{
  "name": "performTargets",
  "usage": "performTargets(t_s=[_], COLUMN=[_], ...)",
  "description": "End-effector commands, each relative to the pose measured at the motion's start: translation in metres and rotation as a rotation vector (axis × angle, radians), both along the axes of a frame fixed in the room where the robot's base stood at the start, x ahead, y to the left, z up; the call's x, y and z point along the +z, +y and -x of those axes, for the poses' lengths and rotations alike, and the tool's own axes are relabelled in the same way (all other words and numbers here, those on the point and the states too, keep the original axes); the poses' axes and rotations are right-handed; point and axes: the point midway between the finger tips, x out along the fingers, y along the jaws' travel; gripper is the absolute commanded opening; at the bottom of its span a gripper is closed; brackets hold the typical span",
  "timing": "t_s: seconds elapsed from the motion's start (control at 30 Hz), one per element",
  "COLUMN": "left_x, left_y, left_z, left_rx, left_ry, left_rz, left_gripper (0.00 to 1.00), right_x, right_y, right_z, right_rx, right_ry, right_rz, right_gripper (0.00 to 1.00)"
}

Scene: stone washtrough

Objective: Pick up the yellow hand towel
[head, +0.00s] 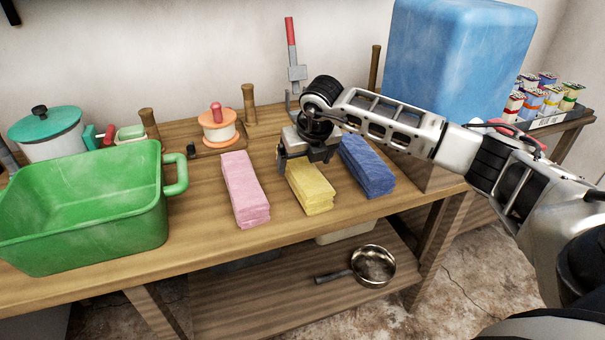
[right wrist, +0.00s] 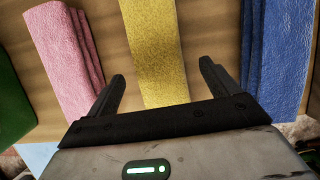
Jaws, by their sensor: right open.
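The yellow hand towel (head: 311,188) lies folded on the wooden table, between a pink towel (head: 245,188) and a blue towel (head: 367,166). My right gripper (head: 309,160) is open and empty, over the far part of the yellow towel. In the right wrist view the yellow towel (right wrist: 155,50) runs between the two spread fingers of my right gripper (right wrist: 160,88). I cannot tell whether the fingers touch it. The gripper hides the towel's far end in the head view. My left gripper is not in view.
A green tub (head: 85,210) stands at the left of the wooden table (head: 200,235). A large blue container (head: 455,70) stands at the back right. A pink-and-white spool-like item (head: 218,127) and upright wooden pegs stand behind the towels. A pan (head: 372,266) lies on the lower shelf.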

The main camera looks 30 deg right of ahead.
Motion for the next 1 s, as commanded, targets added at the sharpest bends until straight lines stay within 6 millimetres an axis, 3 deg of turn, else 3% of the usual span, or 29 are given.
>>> performTargets(t_s=[0.2,0.47,0.67,1.0], left_x=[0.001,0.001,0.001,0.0], left_y=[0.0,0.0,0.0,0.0], left_z=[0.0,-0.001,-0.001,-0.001], left_rx=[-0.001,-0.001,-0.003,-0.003], left_ry=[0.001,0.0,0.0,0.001], left_rz=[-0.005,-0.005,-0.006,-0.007], left_gripper=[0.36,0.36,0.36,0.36], right_x=[-0.025,-0.027,-0.027,-0.024], right_y=[-0.001,-0.001,-0.001,-0.001], right_z=[-0.011,-0.012,-0.012,-0.013], right_rx=[0.0,0.001,0.0,0.001], right_ry=[0.002,0.0,0.0,-0.002], right_rz=[-0.001,-0.001,-0.001,-0.001], right_gripper=[0.87,0.87,0.35,0.35])
